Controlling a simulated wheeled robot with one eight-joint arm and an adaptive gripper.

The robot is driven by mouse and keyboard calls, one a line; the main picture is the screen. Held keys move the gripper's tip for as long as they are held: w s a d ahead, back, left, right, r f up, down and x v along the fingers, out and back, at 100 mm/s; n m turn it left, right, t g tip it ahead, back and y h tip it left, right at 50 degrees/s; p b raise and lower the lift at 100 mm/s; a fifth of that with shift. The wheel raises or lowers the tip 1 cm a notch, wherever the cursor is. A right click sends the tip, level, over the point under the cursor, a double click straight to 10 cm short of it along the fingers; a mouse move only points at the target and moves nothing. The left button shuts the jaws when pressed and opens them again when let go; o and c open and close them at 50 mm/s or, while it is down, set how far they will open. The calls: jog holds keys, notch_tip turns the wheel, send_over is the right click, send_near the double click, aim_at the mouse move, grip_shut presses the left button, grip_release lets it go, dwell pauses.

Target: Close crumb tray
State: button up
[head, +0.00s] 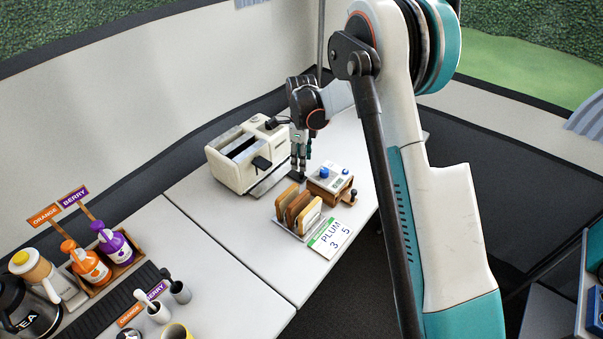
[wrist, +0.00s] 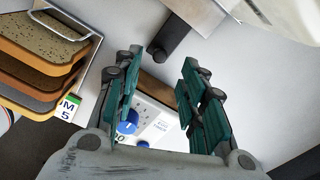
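The toaster (head: 235,165) is a cream box with dark slots and a black lever, standing at the back of the white counter. Its crumb tray (head: 268,184) sticks out at the bottom as a thin metal plate with a dark handle bar (head: 297,175) at its outer end. In the wrist view the tray's plate (wrist: 194,12) is at the top and the dark bar (wrist: 163,38) lies just beyond the fingertips. My gripper (head: 300,165) points down over the handle end; its fingers (wrist: 160,70) are apart with nothing between them. Whether it touches the bar cannot be told.
A wooden box with a blue knob (head: 327,180) stands right beside my gripper. A rack of bread slices (head: 298,210) and a PLUM card (head: 332,238) are in front. Bottles (head: 90,262) and a tea jug (head: 25,305) stand at lower left. The counter between is clear.

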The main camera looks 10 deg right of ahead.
aim_at(301, 173)
jog(key=shift+f+b, duration=0.75)
jog(key=shift+f, duration=2.05)
jog(key=shift+c, duration=0.3)
grip_shut()
